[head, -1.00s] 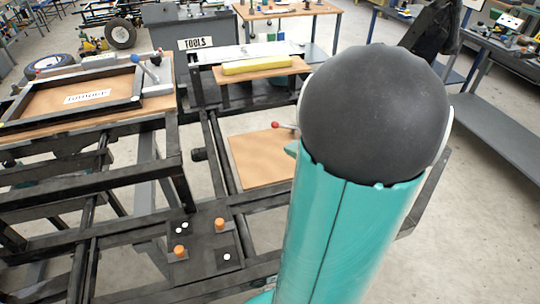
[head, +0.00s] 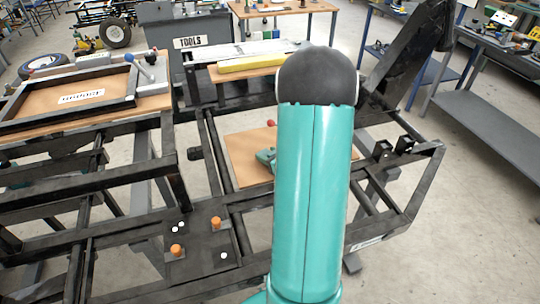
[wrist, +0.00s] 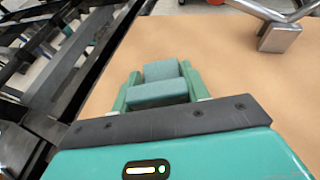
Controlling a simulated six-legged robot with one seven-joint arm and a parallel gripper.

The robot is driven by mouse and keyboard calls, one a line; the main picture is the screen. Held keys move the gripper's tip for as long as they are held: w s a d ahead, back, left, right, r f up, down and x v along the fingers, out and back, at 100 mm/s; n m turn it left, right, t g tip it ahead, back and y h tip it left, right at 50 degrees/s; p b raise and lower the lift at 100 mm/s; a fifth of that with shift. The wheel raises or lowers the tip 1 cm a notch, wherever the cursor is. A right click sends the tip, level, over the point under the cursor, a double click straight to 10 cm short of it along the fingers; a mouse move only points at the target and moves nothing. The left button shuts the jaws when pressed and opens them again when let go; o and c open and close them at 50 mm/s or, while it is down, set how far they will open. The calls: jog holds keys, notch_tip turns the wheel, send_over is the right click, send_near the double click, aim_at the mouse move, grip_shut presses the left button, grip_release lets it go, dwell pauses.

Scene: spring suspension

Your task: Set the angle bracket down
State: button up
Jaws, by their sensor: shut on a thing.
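The angle bracket (wrist: 158,92) is a grey-green piece with two faces meeting at an edge, between my gripper's fingers in the wrist view. My gripper (wrist: 160,74) is shut on it, with one green finger on each side. Both are above a tan wooden board (wrist: 230,75); whether the bracket touches it I cannot tell. In the head view the board (head: 243,163) lies in the dark frame, and a small teal part of my gripper (head: 265,157) shows over it. My arm hides the bracket there.
A silver metal fitting (wrist: 280,37) stands at the board's upper right in the wrist view. In the head view a red knob (head: 271,123) is at the board's far side. Dark frame rails (head: 211,150) border the board on the left. Orange pegs (head: 215,223) stand on a near plate.

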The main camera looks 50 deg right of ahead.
jog(key=shift+f, duration=0.15)
jog(key=o, duration=1.1)
jog(key=shift+f, duration=0.1)
jog(key=shift+s+r, duration=0.15)
jog(key=shift+r, duration=0.05)
jog(key=v, duration=1)
jog(key=shift+s+r, duration=0.2)
jog(key=shift+s, duration=0.15)
jog(key=shift+s+a+r, duration=0.15)
jog(key=shift+s, duration=0.3)
jog(key=shift+w+a, duration=0.1)
